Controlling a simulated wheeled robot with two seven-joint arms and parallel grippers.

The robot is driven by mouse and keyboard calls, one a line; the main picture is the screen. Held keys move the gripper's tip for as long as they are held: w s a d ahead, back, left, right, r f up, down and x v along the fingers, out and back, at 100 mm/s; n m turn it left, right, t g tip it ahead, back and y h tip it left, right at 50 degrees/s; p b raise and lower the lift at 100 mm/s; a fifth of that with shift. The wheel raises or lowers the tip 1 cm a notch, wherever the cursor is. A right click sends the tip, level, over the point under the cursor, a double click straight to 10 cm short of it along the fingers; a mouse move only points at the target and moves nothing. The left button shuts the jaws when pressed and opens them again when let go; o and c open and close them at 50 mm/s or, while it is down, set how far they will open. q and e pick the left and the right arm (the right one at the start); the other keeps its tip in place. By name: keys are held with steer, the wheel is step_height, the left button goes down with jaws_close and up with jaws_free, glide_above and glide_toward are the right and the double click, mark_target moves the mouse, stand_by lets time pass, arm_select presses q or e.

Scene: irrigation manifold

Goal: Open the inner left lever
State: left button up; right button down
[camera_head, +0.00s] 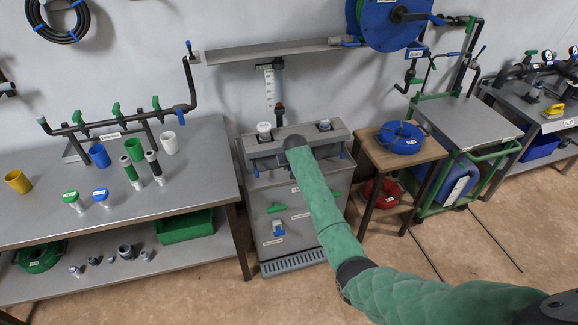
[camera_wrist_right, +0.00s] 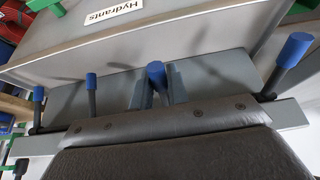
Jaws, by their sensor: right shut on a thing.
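The grey manifold cabinet (camera_head: 258,200) stands at the middle of the head view, with blue-tipped levers along its upper front. My right arm reaches across to it, and its dark end hides the middle levers there. In the right wrist view my right gripper (camera_wrist_right: 156,92) is shut on a blue-tipped lever (camera_wrist_right: 156,72), between its two grey fingers. Two more blue-tipped levers (camera_wrist_right: 91,82) (camera_wrist_right: 38,95) stand to its left and one (camera_wrist_right: 290,52) to its right. I cannot tell the held lever's exact angle. My left gripper is out of view.
A workbench (camera_head: 215,165) with pipe fittings and cups stands left of the cabinet. A wooden stand (camera_head: 420,152) with a blue hose coil (camera_head: 400,138) is close on its right. A green cart (camera_head: 470,120) stands beyond. The floor in front is clear.

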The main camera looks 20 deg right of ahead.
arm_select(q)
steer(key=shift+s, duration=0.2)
arm_select(e)
steer(key=shift+w+r, duration=0.1)
steer(key=shift+r, duration=0.15)
steer(key=c, duration=1.4)
jaws_free()
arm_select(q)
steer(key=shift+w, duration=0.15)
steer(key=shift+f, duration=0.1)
